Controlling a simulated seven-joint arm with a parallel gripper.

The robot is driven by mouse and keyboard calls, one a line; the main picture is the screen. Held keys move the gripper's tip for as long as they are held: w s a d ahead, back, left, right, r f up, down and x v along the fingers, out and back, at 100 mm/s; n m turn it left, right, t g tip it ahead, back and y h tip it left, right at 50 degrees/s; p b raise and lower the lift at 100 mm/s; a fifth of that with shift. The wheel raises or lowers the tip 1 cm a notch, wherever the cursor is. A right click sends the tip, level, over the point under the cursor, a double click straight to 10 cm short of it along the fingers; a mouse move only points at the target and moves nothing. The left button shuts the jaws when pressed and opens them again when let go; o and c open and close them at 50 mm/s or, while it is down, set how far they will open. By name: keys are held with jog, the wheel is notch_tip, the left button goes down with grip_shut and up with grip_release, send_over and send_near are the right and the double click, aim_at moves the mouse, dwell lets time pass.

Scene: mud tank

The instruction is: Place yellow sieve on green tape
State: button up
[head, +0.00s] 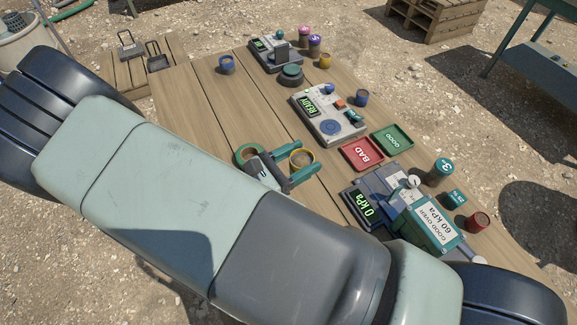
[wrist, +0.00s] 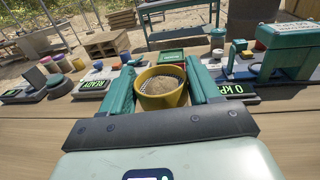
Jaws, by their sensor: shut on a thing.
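In the wrist view the sieve (wrist: 161,100) sits upright between the fingertips (wrist: 161,83). I cannot tell whether its base touches the table. The green tape (head: 243,150) is a ring lying on the wooden table, left of the sieve in the head view and partly hidden by my gripper. The tape does not show in the wrist view.
A red BAD tray (head: 347,160) and green GOOD tray (head: 377,144) lie right of the sieve. A press with a 0 kPa display (head: 367,207) stands nearby. A READY device (head: 310,104) and several small jars stand farther back. Bare table (head: 200,105) lies beyond the tape.

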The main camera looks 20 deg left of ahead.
jog(key=w+a+r+n+t+y, duration=0.1)
jog(key=w+a+r+n+y, duration=0.15)
jog(key=a, duration=0.55)
jog(key=w+a+r+n+t+y, duration=0.1)
jog(key=w+a+t+y, duration=0.15)
jog(key=a, duration=0.45)
send_over(248, 155)
jog(key=shift+g, duration=0.45)
notch_tip(248, 155, down, 5)
jog(key=shift+f, duration=2.4)
jog(key=shift+f, duration=0.1)
jog(key=o, duration=1.1)
